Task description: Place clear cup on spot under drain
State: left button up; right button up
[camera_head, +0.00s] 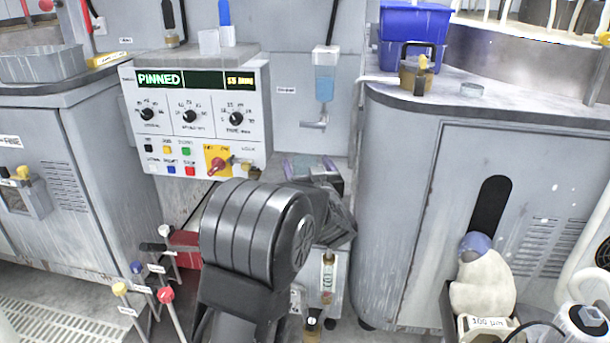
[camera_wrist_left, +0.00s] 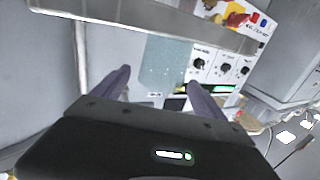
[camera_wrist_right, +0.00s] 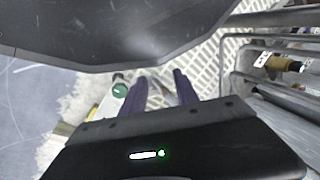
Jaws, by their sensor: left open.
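My left gripper (camera_head: 318,165) is open below the drain spout (camera_head: 315,123) on the wall; it also shows in the left wrist view (camera_wrist_left: 160,78). A pale, speckled, see-through shape (camera_wrist_left: 165,62), which looks like the clear cup, shows between its parted purple fingers. I cannot tell whether the fingers touch it. My black wrist and arm hide most of the area under the drain, so the spot is not clearly visible. My right gripper (camera_wrist_right: 160,76) shows only in its wrist view, with fingers apart above a floor grating.
The control panel (camera_head: 198,120) stands left of the left gripper. A grey cabinet (camera_head: 430,200) stands to its right, with a blue bin (camera_head: 412,30) and a small clear dish (camera_head: 472,90) on top. Coloured levers (camera_head: 143,285) rise at lower left. A bottle (camera_head: 482,285) stands at lower right.

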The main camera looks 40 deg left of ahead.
aim_at(303, 156)
pick_arm(q)
jog(key=shift+w+a+f, duration=0.15)
jog(key=shift+w+a, duration=0.1)
jog(key=shift+a, duration=0.05)
jog(key=b+x, duration=0.2)
jog(key=x, duration=0.1)
jog(key=shift+w+a+f, duration=0.1)
jog(key=shift+a, duration=0.2)
jog(key=shift+w+a, duration=0.3)
jog(key=shift+a, duration=0.05)
jog(key=shift+c, duration=0.3)
jog(key=c, duration=1.5)
jog(key=shift+r, duration=0.25)
